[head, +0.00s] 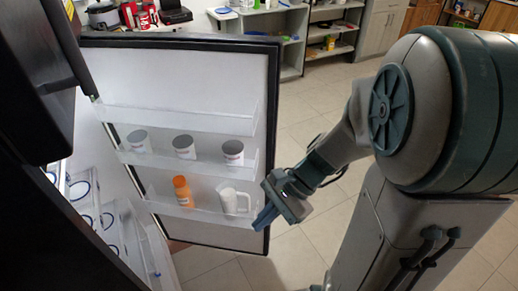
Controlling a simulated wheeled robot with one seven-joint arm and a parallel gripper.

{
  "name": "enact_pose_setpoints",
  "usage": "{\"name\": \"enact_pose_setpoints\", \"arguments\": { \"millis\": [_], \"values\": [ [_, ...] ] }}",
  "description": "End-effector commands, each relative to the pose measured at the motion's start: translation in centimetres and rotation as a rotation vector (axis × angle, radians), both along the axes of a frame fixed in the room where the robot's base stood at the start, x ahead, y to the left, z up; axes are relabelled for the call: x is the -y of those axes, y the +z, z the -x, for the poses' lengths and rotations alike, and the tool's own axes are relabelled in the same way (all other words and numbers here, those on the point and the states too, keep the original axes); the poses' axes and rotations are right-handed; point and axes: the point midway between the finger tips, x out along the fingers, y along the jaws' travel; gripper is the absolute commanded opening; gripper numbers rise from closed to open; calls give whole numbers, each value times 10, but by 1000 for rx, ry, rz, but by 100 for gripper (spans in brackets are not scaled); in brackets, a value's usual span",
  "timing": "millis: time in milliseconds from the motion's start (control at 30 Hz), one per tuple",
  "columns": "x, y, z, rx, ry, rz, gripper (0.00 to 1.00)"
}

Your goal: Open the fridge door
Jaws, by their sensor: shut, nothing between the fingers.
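The fridge door (240,75) stands wide open, its white inner side facing me. Its shelves hold several white containers, an orange bottle (182,191) and a white jug (233,200). The fridge's inside (90,200) shows at the lower left. My gripper (264,217) is at the door's free edge, low down, with its blue fingers shut and nothing held. The fingers overlap the edge in the picture; I cannot tell whether they touch it.
Tiled floor (310,110) is free to the right of the door. A shelving unit (330,40) and grey cabinets (383,30) stand at the back. A counter (185,27) with several items is behind the door.

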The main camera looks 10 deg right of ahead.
Motion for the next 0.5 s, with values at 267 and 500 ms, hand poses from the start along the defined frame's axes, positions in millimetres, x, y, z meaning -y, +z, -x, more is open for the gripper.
{"name": "enact_pose_setpoints", "arguments": {
  "millis": [267, 500],
  "values": [
    [-13, -49, -41, -468, -530, -377, 0],
    [9, -92, -91, -851, -966, -727, 0]
  ]
}}
